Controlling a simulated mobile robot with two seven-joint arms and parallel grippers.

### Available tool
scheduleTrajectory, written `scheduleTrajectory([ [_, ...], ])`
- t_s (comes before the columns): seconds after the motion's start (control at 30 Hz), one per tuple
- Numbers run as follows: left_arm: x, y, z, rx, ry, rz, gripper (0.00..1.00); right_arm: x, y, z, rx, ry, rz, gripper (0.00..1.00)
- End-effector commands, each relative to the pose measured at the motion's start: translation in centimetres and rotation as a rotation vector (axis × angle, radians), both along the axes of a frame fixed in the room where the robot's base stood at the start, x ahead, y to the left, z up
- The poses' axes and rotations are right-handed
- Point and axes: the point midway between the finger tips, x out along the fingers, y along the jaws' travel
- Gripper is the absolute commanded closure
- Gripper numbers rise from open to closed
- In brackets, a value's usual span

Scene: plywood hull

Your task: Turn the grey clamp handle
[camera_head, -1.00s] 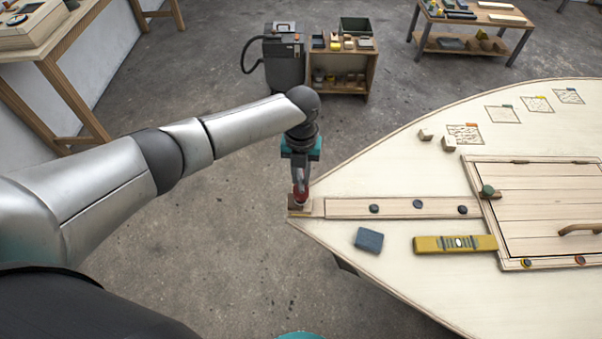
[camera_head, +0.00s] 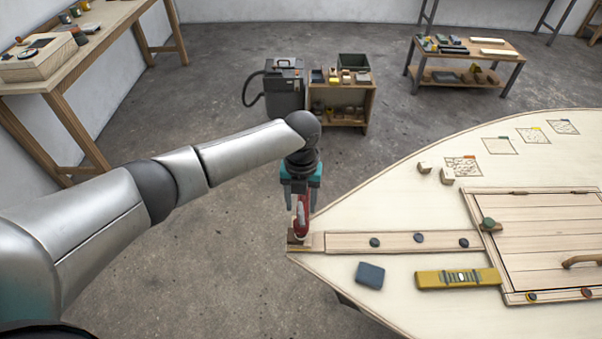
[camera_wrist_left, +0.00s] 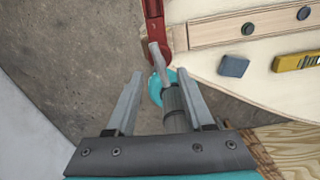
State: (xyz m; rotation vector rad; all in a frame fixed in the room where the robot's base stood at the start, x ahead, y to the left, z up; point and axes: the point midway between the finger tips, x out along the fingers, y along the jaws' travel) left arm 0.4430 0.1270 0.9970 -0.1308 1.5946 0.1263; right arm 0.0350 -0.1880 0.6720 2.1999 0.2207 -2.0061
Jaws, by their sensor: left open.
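A red clamp (camera_head: 302,217) stands on the pointed near-left tip of the plywood hull. In the left wrist view its red bar (camera_wrist_left: 155,30) is at the top. The grey handle (camera_wrist_left: 174,106) is a dark ribbed cylinder on a light grey rod (camera_wrist_left: 158,62). My left gripper (camera_head: 300,207) points down at the clamp. It is open. In the left wrist view its two fingers (camera_wrist_left: 159,76) stand on either side of the handle, with the right finger nearer to it. I cannot tell whether they touch. In the head view the handle is hidden by the gripper. My right gripper is out of view.
The plywood hull (camera_head: 400,285) spreads right, with a plank strip (camera_head: 345,242), a blue-grey block (camera_head: 370,275), a yellow level (camera_head: 455,279) and a hatch (camera_head: 550,230). Open floor (camera_head: 210,265) lies left of the tip. A cart (camera_head: 355,105) stands behind.

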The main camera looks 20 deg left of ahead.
Motion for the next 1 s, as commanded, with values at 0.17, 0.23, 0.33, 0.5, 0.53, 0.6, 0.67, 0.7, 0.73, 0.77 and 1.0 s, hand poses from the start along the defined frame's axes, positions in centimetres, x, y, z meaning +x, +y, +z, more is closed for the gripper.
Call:
scheduleTrajectory([
  [0.17,0.3,0.1,4.6,-0.001,-0.007,-0.001,0.47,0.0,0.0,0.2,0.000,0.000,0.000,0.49],
  [0.23,0.4,0.1,6.3,-0.001,-0.007,0.000,0.47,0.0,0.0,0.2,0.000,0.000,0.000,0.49],
  [0.33,0.4,0.1,8.5,-0.001,-0.007,0.000,0.47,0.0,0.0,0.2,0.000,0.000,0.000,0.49],
  [0.5,0.4,0.1,11.2,0.000,-0.004,0.001,0.47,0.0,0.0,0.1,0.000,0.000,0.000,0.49],
  [0.53,0.4,0.1,11.5,0.000,-0.003,0.001,0.47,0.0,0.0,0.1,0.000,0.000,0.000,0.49],
  [0.6,0.5,0.1,12.1,0.000,-0.004,0.002,0.47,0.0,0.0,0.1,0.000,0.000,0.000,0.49],
  [0.67,0.4,0.1,12.4,0.000,-0.003,0.002,0.47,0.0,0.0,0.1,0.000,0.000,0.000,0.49],
  [0.7,0.4,0.1,12.5,0.001,-0.003,0.002,0.47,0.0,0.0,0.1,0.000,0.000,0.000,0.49],
  [0.73,0.4,0.1,12.5,0.000,-0.002,0.002,0.47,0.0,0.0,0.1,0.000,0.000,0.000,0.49],
  [0.77,0.4,0.1,12.5,0.000,-0.002,0.002,0.47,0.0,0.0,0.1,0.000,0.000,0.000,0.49],
  [1.0,0.4,0.1,12.5,0.000,-0.002,0.001,0.47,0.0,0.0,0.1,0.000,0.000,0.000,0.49],
])
